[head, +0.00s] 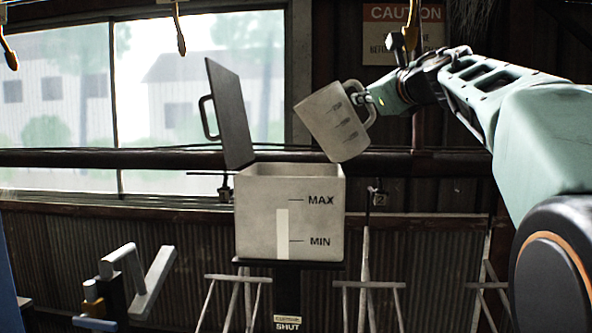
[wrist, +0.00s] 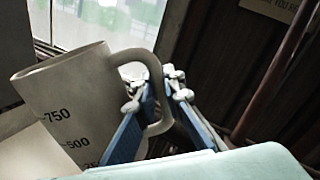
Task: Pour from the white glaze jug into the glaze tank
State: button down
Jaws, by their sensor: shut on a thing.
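The white glaze jug (head: 325,120) is in the air above the right side of the glaze tank. It is tilted, its wide rim toward the upper left; no stream shows. My gripper (head: 364,97) is shut on its handle, which also shows between the blue fingers in the wrist view (wrist: 157,98). The jug's side (wrist: 65,110) carries marks such as 750 and 500. The pale square tank (head: 255,212) has MAX and MIN marks, and its light level strip ends a little below MAX. Its dark lid (head: 230,120) stands open at the left. The inside of the jug is hidden.
A dark rail (head: 420,162) runs behind the tank. A grey lever-like fixture (head: 140,275) stands at the lower left, and a plate below the tank reads SHUT (head: 288,325). Pale hanger frames (head: 367,285) stand around the tank. Hooks (head: 180,35) hang from above.

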aim_at(348, 85)
jog(key=shift+s+a+r+n, duration=0.1)
jog(key=shift+a+r+n, duration=0.05)
jog(key=shift+r+n, duration=0.3)
jog(key=shift+s+a+r+n, duration=0.1)
jog(key=shift+r+n, duration=0.25)
jog(key=shift+n, duration=0.1)
dwell(0.9)
jog(key=shift+s+a+r+n, duration=0.2)
jog(key=shift+a+n, duration=0.25)
jog(key=shift+n, duration=0.45)
dwell(0.8)
jog(key=shift+s+a+n+b, duration=0.15)
jog(key=shift+a+n+b, duration=0.3)
jog(key=shift+n, duration=0.45)
dwell(1.0)
jog(key=shift+s+a+f+n, duration=0.15)
jog(key=shift+s+a+n, duration=0.05)
jog(key=shift+a+n, duration=0.6)
dwell(1.8)
